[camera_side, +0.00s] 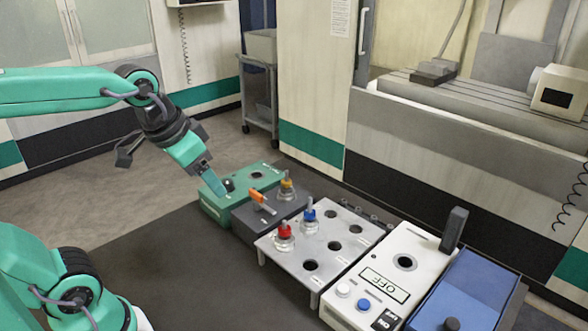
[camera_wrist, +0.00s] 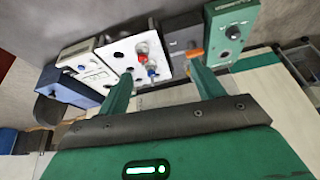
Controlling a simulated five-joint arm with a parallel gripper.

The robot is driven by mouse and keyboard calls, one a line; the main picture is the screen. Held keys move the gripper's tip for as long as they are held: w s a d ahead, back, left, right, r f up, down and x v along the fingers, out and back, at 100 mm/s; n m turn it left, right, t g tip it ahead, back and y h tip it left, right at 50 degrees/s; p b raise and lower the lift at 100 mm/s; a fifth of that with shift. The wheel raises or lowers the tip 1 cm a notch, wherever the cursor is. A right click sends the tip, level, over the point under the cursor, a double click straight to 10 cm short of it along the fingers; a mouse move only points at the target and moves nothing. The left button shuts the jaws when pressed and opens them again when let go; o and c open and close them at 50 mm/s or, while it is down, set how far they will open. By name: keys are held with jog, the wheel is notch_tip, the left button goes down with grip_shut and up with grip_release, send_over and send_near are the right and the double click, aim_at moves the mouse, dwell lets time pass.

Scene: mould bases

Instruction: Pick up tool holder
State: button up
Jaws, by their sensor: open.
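Tool holders with metal collars stand upright: a red-topped one (camera_side: 284,233) and a blue-topped one (camera_side: 309,214) in the light grey rack (camera_side: 280,250), and a yellow-topped one (camera_side: 287,187) on the dark grey box (camera_side: 243,213). In the wrist view the red top (camera_wrist: 142,48) and blue top (camera_wrist: 152,72) show beyond my fingers. My gripper (camera_side: 216,187) is above the green box (camera_side: 240,210) at the left end of the row. It also shows in the wrist view (camera_wrist: 160,72), with its fingers apart and nothing between them.
An orange handle (camera_side: 262,200) sticks up from the dark grey box. Right of the rack are a white control box (camera_side: 405,240) marked OFF and a blue box (camera_side: 465,295). A machine bed (camera_side: 460,95) stands behind. The dark mat (camera_side: 190,270) in front is clear.

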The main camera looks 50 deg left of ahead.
jog(key=w+a+m+g, duration=0.1)
jog(key=w, duration=0.7)
jog(key=m+g, duration=0.2)
send_near(287, 171)
jog(key=s+d, duration=0.2)
jog(key=s, duration=0.3)
jog(key=shift+m+g, duration=0.5)
jog(key=shift+g, duration=0.3)
jog(key=w+f, duration=0.2)
jog(key=w+a+f, duration=0.1)
jog(key=w+f, duration=0.1)
jog(key=w+a+f, duration=0.1)
jog(key=w+f, duration=0.1)
jog(key=shift+f, duration=0.1)
jog(key=shift+w+a+f, duration=0.15)
jog(key=shift+w+f, duration=0.3)
jog(key=shift+f, duration=0.1)
jog(key=shift+f, duration=0.1)
jog(key=shift+f, duration=1.25)
jog(key=shift+f, duration=0.1)
jog(key=shift+s+f, duration=0.1)
jog(key=shift+f, duration=2.4)
jog(key=shift+c, duration=0.5)
